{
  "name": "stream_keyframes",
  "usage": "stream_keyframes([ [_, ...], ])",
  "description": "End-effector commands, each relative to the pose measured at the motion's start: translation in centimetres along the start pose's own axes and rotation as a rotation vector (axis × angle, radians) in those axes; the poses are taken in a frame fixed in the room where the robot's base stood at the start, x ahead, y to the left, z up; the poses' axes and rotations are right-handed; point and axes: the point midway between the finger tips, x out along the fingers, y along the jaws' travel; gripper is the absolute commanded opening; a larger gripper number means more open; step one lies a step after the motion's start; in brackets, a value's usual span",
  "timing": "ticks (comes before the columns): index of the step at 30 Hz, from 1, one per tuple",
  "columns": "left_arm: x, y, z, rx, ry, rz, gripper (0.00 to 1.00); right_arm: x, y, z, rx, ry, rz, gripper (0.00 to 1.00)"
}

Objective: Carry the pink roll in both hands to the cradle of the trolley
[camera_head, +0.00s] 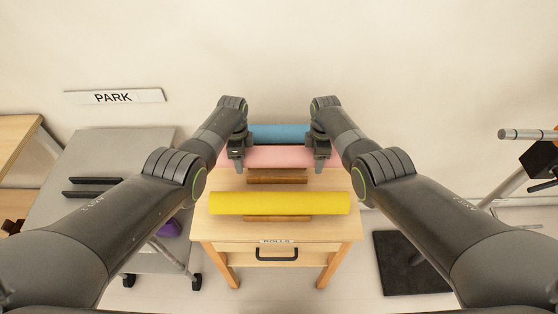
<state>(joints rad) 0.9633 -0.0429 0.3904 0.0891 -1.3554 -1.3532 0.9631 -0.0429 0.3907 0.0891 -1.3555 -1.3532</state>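The pink roll (280,156) lies crosswise at the wooden stand, between a blue roll and a yellow roll. My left gripper (237,163) is at its left part and my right gripper (321,163) at its right part, both pointing down. Their fingers overlap the roll in the picture; whether they are closed on it is not clear. A wooden rest (277,177) shows just in front of the roll; I cannot tell if the roll touches it. The grey trolley (140,152) stands at the left, with a cradle of dark bars (93,181) on top.
The blue roll (279,133) lies behind and the yellow roll (280,203) in front, on the wooden stand (225,232). A PARK sign (114,97) is on the wall. A wooden table (14,132) is at far left. A dark base (405,265) and metal stand are at right.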

Motion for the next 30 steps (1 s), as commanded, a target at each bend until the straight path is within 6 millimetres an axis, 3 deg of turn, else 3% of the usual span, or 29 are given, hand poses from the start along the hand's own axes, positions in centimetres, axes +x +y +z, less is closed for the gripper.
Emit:
stream_keyframes([
  [3, -0.7, 0.0, 0.0, 0.0, 0.0, -0.001, 0.2, -0.7, 0.0, 0.0, 0.0, 0.0, 0.001, 0.2],
  [20, -0.7, 0.0, 0.0, 0.0, 0.0, -0.001, 0.2, -0.7, 0.0, 0.0, 0.0, 0.0, 0.001, 0.2],
  [30, 1.7, -0.1, 0.0, 0.0, 0.0, -0.001, 0.2, 1.7, 0.1, 0.0, 0.0, 0.0, 0.001, 0.2],
])
